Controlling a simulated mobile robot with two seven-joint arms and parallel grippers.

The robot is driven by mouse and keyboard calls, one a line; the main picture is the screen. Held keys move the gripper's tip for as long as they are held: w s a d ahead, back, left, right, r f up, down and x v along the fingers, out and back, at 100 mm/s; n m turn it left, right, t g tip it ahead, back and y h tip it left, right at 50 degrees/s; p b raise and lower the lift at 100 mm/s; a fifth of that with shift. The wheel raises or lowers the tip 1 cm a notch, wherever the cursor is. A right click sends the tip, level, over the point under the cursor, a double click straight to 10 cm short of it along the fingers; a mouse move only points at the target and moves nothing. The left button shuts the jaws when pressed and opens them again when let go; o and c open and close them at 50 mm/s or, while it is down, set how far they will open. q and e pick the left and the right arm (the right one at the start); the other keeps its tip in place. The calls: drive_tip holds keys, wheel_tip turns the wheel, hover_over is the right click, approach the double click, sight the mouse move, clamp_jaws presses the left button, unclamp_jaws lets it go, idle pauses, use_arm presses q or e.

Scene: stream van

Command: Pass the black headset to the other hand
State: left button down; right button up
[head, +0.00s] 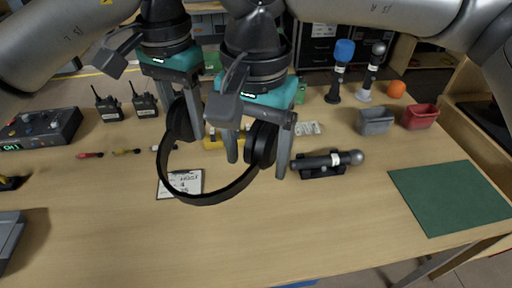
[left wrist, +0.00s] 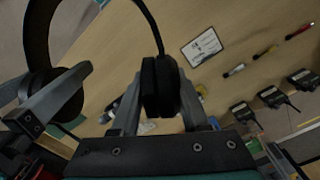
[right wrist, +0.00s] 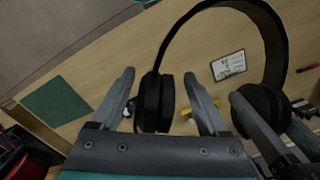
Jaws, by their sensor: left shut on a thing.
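The black headset (head: 207,198) hangs in the air over the table, its headband curving below the two grippers in the head view. My left gripper (head: 181,122) is shut on the left ear cup (head: 180,118); this cup shows between its fingers in the left wrist view (left wrist: 160,88). My right gripper (head: 257,166) has its fingers on either side of the right ear cup (head: 262,145). In the right wrist view this cup (right wrist: 155,102) sits between the spread fingers, with gaps visible beside it.
A microphone (head: 327,162) lies in a holder to the right. A clipboard (head: 181,184) lies below the headset. A green mat (head: 450,195), grey bin (head: 375,121) and red bin (head: 420,117) are at right. Two radios (head: 145,105) and a mixer (head: 42,128) are at left. The front table is clear.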

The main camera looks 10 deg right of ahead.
clamp_jaws()
idle(0.4)
use_arm(q)
drive_tip(key=shift+c, duration=1.6)
unclamp_jaws()
